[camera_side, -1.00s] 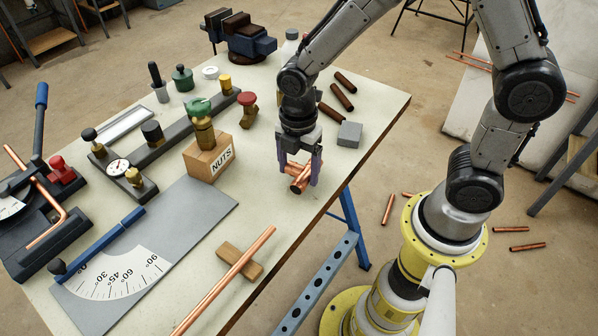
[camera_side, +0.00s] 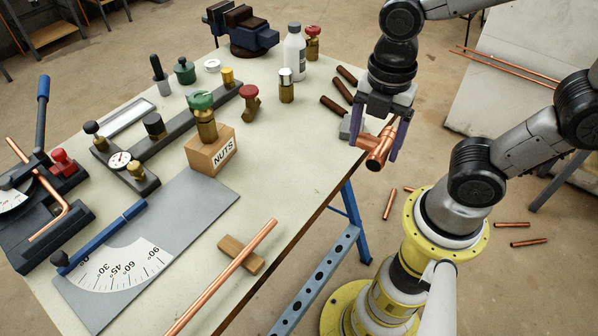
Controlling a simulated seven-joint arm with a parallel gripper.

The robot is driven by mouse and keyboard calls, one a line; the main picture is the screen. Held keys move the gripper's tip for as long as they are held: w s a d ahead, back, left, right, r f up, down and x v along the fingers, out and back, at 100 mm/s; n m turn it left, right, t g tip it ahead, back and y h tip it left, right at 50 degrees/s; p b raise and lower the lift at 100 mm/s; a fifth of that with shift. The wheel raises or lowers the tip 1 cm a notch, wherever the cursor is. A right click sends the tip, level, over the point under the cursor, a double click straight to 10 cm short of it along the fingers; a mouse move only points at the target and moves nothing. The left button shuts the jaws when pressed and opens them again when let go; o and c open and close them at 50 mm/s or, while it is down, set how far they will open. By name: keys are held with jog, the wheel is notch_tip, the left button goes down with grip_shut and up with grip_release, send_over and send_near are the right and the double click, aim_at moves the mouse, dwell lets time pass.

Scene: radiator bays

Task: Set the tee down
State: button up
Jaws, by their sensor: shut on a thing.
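A copper tee (camera_side: 378,149) is in my gripper (camera_side: 376,146), at the right of the side view. The purple fingers stand on either side of it and are shut on it. The tee is tilted, with one open end facing the camera. In the picture it overlaps the right edge of the workbench (camera_side: 290,185) and the floor beyond. How high it is held I cannot tell exactly. My gripper hides part of the tee and part of a grey block (camera_side: 346,128) behind it.
Dark brown tubes (camera_side: 335,105) lie beside the grey block. A white bottle (camera_side: 294,52), a brass fitting (camera_side: 286,86) and a red-capped valve (camera_side: 312,43) stand at the back. A wooden NUTS box (camera_side: 210,153) is mid-bench. A copper pipe (camera_side: 235,268) rests on a wooden block. Bench between is bare.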

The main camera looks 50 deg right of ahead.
jog(key=shift+s, duration=0.1)
jog(key=w+a+r+n, duration=0.7)
jog(key=w+a, duration=0.5)
jog(key=w, duration=0.1)
jog(key=s+a+f+n, duration=0.1)
jog(key=a+f+n, duration=0.2)
jog(key=a, duration=0.7)
jog(key=a+f+n, duration=0.2)
jog(key=a+f, duration=0.2)
jog(key=a, duration=0.7)
jog(key=w+a+f, duration=0.2)
jog(key=a+f, duration=0.1)
jog(key=w+a+f, duration=0.6)
jog(key=a, duration=0.1)
jog(key=shift+w+a, duration=0.1)
jog(key=shift+f, duration=1.6)
jog(key=shift+f, duration=0.1)
